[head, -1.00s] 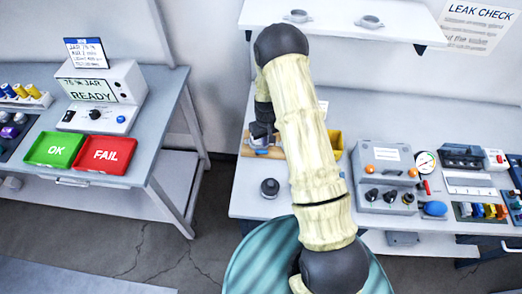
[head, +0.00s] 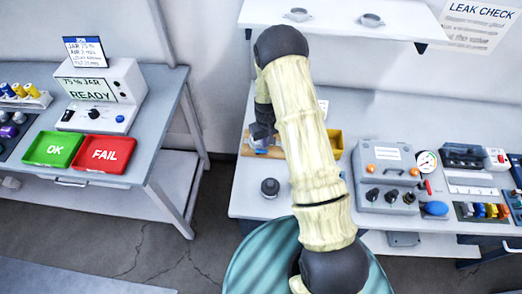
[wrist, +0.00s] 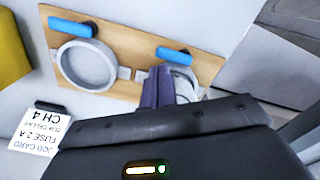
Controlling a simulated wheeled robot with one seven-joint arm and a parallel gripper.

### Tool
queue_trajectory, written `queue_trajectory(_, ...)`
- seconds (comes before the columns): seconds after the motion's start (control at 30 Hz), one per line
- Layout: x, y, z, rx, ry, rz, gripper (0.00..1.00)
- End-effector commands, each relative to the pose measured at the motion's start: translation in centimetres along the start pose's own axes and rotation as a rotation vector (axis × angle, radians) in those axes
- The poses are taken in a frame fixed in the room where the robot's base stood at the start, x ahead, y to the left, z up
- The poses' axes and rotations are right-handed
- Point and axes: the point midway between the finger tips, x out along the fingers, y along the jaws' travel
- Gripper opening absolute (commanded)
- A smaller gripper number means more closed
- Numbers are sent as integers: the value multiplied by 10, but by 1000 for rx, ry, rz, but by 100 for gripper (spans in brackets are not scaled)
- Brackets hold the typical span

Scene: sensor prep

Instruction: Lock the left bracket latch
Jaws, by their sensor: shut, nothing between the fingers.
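A wooden board (wrist: 125,50) carries two grey ring brackets. It shows partly in the head view (head: 275,153), mostly behind my arm. The wrist view is turned around, so the left bracket (wrist: 184,75) is on its right side; my fingers partly cover it. Its blue latch handle (wrist: 174,55) lies at the ring's edge, just beyond the fingertips. The other bracket (wrist: 88,65) is an open, empty ring with a blue handle (wrist: 70,27). My gripper (wrist: 165,78) is shut and empty, at the left bracket. Contact with the latch cannot be told.
A yellow bin (head: 335,143) stands beside the board. A job card (wrist: 35,130) lies near it. A dark round knob-like piece (head: 270,187) sits on the front of the bench. A grey control box (head: 386,175) and a gauge stand to the right. A shelf (head: 340,20) hangs above.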

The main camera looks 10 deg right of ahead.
Motion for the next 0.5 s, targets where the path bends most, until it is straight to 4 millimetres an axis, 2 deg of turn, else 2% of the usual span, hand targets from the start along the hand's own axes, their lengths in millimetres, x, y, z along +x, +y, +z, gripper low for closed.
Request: queue_trajectory(0.5,10,0,0,0,-1,0,0)
